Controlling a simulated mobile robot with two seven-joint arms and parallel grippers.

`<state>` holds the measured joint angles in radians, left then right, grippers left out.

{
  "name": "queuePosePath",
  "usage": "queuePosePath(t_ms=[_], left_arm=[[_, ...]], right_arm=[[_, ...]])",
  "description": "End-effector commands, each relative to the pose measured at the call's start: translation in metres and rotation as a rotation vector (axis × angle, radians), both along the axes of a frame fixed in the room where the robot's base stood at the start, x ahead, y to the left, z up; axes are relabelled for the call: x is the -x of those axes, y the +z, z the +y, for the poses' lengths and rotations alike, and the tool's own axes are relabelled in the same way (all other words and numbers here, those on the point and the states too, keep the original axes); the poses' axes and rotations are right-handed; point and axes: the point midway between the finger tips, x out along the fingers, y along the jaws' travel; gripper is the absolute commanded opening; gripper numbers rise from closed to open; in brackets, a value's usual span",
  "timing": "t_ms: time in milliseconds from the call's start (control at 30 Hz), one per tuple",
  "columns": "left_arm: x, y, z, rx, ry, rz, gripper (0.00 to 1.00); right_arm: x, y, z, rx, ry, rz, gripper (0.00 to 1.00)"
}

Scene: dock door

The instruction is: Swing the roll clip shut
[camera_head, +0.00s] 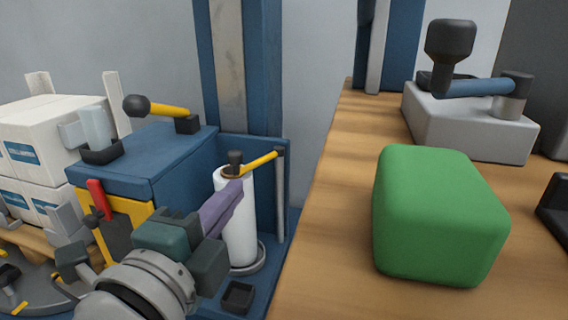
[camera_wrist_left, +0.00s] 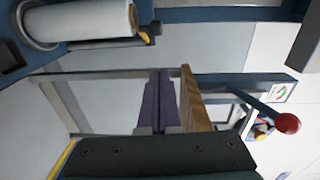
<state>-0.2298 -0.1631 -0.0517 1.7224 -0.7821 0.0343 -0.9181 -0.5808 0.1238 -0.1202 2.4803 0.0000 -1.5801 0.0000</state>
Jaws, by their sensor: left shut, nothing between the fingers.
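The roll clip (camera_head: 260,162) is a yellow bar running from the top of a thin grey post (camera_head: 281,200) toward a black knob (camera_head: 235,157) above the white roll (camera_head: 240,230). Whether the bar touches the knob is unclear. The clip's yellow (camera_wrist_left: 146,38) also shows in the left wrist view, at the end of the roll (camera_wrist_left: 85,21). My left gripper (camera_head: 236,188) has purple fingers, shut and empty, in front of the roll's upper part, just below the knob and clip; contact cannot be told. Its fingers also show in the left wrist view (camera_wrist_left: 159,85). My right gripper is not in view.
The roll stands in a blue frame beside a blue cabinet (camera_head: 150,160) with a yellow-and-black lever (camera_head: 160,108). A wooden bench (camera_head: 330,220) at right holds a green block (camera_head: 440,215) and a grey base (camera_head: 465,130) with a crank. White boxes (camera_head: 40,130) are stacked at left.

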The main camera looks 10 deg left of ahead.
Motion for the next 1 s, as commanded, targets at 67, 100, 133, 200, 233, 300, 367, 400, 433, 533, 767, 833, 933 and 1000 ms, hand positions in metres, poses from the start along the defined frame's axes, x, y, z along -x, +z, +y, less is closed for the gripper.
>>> queuePosePath(t_ms=[67, 100, 133, 200, 233, 300, 367, 400, 433, 533, 767, 833, 933, 1000], left_arm=[[-0.019, -0.002, -0.001, -0.001, -0.001, -0.005, 0.00], [-0.028, -0.003, -0.001, 0.000, 0.000, -0.003, 0.00], [-0.034, -0.004, -0.001, 0.001, 0.000, -0.003, 0.00], [-0.047, -0.004, -0.002, 0.001, 0.000, -0.003, 0.00], [-0.051, -0.004, 0.002, -0.002, 0.001, 0.000, 0.00], [-0.059, -0.004, 0.011, -0.003, 0.001, 0.000, 0.00], [-0.064, -0.005, 0.016, -0.003, 0.001, 0.000, 0.00], [-0.067, -0.005, 0.018, -0.001, 0.001, 0.000, 0.00], [-0.069, -0.005, 0.020, 0.000, 0.001, 0.000, 0.00], [-0.073, -0.005, 0.024, 0.001, 0.001, 0.001, 0.00], [-0.075, -0.005, 0.026, 0.002, 0.001, 0.002, 0.00], [-0.075, -0.005, 0.026, 0.002, 0.001, 0.001, 0.00], [-0.075, -0.005, 0.026, 0.001, -0.001, 0.001, 0.00], [-0.076, -0.004, 0.025, 0.000, -0.018, -0.002, 0.00]], right_arm=[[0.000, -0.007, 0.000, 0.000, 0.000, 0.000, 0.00], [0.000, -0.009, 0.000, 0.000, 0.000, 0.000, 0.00], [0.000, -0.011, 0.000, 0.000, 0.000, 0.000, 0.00], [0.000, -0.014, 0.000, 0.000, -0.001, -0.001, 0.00], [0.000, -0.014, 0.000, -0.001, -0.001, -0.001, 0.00], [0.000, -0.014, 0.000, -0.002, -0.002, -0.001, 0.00], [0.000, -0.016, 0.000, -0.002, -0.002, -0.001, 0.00], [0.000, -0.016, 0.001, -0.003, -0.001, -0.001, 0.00], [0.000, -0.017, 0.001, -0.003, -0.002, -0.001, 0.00], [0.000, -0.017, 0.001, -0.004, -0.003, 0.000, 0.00], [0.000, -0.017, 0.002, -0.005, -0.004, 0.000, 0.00], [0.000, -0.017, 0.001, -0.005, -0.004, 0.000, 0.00], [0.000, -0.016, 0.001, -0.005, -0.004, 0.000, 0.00], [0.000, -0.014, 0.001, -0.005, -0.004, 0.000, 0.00]])
